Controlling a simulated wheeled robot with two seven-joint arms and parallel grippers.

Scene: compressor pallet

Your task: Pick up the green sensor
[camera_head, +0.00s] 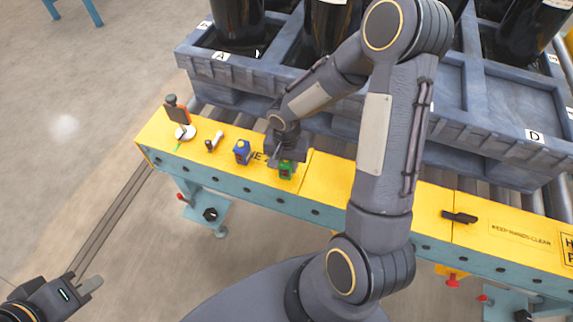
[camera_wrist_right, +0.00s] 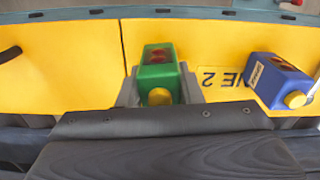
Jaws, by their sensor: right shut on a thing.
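The green sensor (camera_head: 286,169) stands on the yellow rail top, right of the blue sensor (camera_head: 242,152). My right gripper (camera_head: 287,158) reaches down over it from behind. In the right wrist view the green sensor (camera_wrist_right: 160,72), with a yellow cap and red parts on one face, sits between the two grey fingers of my right gripper (camera_wrist_right: 160,92), which is shut on it. I cannot tell whether it is clear of the rail. My left gripper (camera_head: 88,288) is at the lower left, far from the rail; its finger opening is not clear.
The blue sensor also shows close by in the right wrist view (camera_wrist_right: 278,80). A grey pallet (camera_head: 455,92) with black cylinders lies behind.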

